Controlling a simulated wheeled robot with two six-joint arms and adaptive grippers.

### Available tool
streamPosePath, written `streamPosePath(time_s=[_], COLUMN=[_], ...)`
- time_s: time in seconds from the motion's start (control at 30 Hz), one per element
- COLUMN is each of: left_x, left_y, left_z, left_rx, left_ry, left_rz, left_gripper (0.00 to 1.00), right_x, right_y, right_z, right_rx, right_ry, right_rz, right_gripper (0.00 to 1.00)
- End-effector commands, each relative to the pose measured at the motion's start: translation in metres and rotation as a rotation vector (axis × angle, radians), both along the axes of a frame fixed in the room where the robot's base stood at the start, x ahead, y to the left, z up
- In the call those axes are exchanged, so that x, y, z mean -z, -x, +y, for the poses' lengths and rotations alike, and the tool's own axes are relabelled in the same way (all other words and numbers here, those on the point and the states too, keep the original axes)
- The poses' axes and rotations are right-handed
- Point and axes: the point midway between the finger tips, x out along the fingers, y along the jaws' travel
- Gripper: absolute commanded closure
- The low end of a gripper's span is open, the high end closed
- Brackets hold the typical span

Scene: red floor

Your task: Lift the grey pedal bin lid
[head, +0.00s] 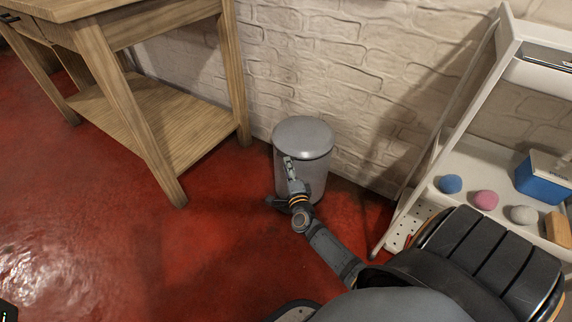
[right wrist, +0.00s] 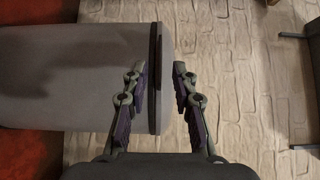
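The grey pedal bin (head: 313,178) stands upright on the floor against the brick wall. Its rounded grey lid (head: 303,137) lies down on top and looks closed. In the right wrist view the bin (right wrist: 75,80) appears on its side, with a dark seam beside the lid (right wrist: 166,75). My right gripper (head: 288,178) is at the bin's near side. In the right wrist view its fingers (right wrist: 161,85) are apart, one on the body side of the lid's rim and one beyond the lid. Contact cannot be told. My left gripper is not in view.
A wooden table (head: 165,110) with a low shelf stands left of the bin. A white shelf rack (head: 468,158) stands to the right, holding several coloured balls and a blue box (head: 541,182). Red floor (head: 220,240) is clear in front of the bin.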

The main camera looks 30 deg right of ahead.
Motion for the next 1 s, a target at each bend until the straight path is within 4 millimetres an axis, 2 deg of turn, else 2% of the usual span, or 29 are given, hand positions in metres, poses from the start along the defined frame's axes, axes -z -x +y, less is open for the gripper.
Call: streamPosePath(time_s=[0.1, 0.2, 0.5, 0.7, 1.0], left_x=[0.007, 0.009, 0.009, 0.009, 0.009], left_y=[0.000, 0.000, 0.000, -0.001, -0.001], left_z=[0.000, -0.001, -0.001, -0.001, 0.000], left_rx=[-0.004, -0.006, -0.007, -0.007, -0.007], left_ry=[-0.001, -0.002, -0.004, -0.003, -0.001], left_rz=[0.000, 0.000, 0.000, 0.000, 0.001], left_gripper=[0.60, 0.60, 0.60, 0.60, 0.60], right_x=[0.002, 0.001, 0.000, 0.000, 0.000], right_y=[-0.017, -0.025, -0.028, -0.028, -0.028], right_z=[-0.007, -0.010, -0.011, -0.011, -0.011], right_rx=[0.000, 0.000, 0.000, 0.000, 0.000], right_ry=[0.001, 0.001, 0.001, 0.001, 0.001], right_rz=[-0.001, -0.001, 0.002, 0.002, 0.002], right_gripper=[0.73, 0.73, 0.73, 0.98, 1.00])
